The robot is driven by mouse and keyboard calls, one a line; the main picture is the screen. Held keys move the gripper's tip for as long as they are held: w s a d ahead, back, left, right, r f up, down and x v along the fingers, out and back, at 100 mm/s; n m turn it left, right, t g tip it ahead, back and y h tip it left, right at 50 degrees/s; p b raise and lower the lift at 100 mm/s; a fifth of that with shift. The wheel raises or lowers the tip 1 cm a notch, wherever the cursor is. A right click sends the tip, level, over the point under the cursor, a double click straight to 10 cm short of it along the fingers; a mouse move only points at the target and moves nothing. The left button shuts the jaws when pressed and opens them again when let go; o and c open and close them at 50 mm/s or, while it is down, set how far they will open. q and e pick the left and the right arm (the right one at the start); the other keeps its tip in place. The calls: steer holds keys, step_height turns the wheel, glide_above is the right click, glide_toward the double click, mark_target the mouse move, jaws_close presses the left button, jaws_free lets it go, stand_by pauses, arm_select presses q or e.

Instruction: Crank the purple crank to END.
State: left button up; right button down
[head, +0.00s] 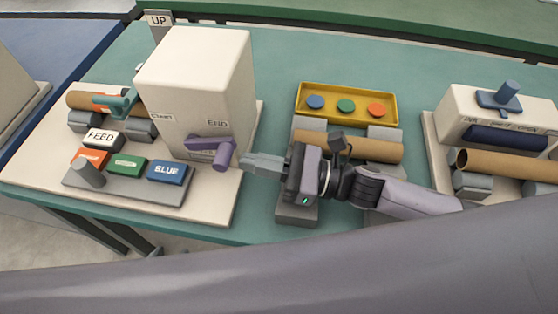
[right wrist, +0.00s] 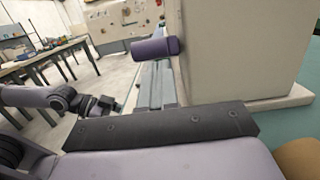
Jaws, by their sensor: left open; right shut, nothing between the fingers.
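The purple crank (head: 222,153) is on the front face of a cream box (head: 190,85), below the END label (head: 217,124). A START label (head: 162,117) is further left on the box. The crank's knob sticks out toward the front. My right gripper (head: 246,162) is shut and empty, its fingertips just right of the knob. In the right wrist view the purple knob (right wrist: 155,47) is beyond the grey fingers (right wrist: 158,80); I cannot tell whether they touch. My left gripper (right wrist: 104,104) shows small at the left of that view, open; it is not visible in the head view.
Left of the crank are a FEED block (head: 103,138), coloured buttons including BLUE (head: 167,171), and a cardboard tube (head: 80,100). A yellow tray (head: 345,88) with coloured discs and another tube (head: 370,148) lie right. A second cream machine (head: 465,108) stands at far right.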

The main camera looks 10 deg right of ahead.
arm_select(q)
steer(key=shift+r, duration=0.1)
arm_select(e)
steer(key=shift+w+a, duration=0.15)
steer(key=shift+a, duration=0.3)
steer(key=shift+r, duration=0.1)
arm_select(q)
steer(key=shift+r+p, duration=0.3)
arm_select(e)
steer(key=shift+w+a+r, duration=0.1)
steer(key=shift+a+r, duration=0.15)
steer(key=shift+r, duration=0.6)
arm_select(q)
steer(key=shift+f, duration=0.1)
arm_select(e)
steer(key=shift+f, duration=0.1)
